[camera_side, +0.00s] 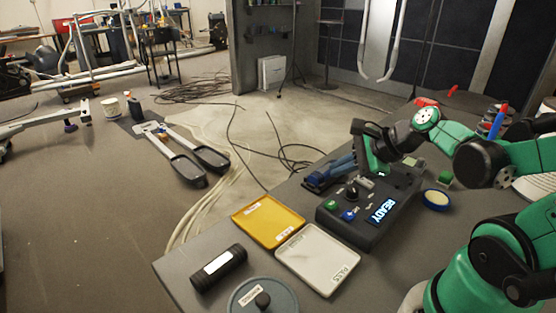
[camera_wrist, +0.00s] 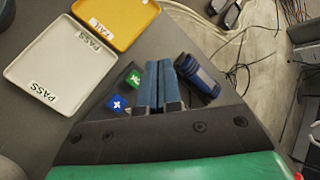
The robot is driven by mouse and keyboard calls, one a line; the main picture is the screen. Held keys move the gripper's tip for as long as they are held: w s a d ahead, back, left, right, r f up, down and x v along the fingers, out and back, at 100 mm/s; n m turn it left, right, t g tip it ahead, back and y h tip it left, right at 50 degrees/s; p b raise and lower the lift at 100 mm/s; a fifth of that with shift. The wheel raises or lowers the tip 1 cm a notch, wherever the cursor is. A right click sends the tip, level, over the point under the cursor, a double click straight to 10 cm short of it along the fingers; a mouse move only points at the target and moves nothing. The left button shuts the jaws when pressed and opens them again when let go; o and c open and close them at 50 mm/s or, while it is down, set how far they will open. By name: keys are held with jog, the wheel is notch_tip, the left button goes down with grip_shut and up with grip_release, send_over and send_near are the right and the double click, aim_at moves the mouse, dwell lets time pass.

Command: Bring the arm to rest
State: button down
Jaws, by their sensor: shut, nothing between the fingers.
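My gripper (camera_side: 332,171) hangs over the back left of the dark control box in the side view. Its blue fingers are shut together and empty in the wrist view (camera_wrist: 153,66). The dark control box (camera_side: 364,229) has a lit READY display, a black knob, a green button (camera_wrist: 133,77) and a blue button (camera_wrist: 117,103). A dark blue cylinder (camera_wrist: 197,75) lies just right of the fingers in the wrist view. In the side view the fingers and that cylinder overlap, so I cannot tell the gap between them.
A yellow FAIL tray (camera_side: 268,219) and a white PASS tray (camera_side: 318,258) sit left of the box. A black cylinder with a white label (camera_side: 218,268) and a round grey lidded thing (camera_side: 263,297) are at the front. A tape roll (camera_side: 436,199) is at right. Cables lie on the floor.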

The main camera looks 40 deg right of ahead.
jog(key=shift+a, duration=0.1)
jog(key=shift+a+n, duration=0.25)
jog(key=shift+n, duration=0.45)
jog(key=a+r+n+g+h, duration=0.1)
jog(key=a+n, duration=0.2)
jog(key=n, duration=0.8)
jog(key=a+r+n+h, duration=0.1)
jog(key=a+n, duration=0.3)
jog(key=n, duration=0.8)
jog(key=shift+r+g, duration=0.15)
jog(key=shift+g, duration=0.25)
jog(key=d+r+g, duration=0.5)
jog(key=d+g, duration=0.2)
jog(key=shift+w+r, duration=0.25)
jog(key=shift+w, duration=0.15)
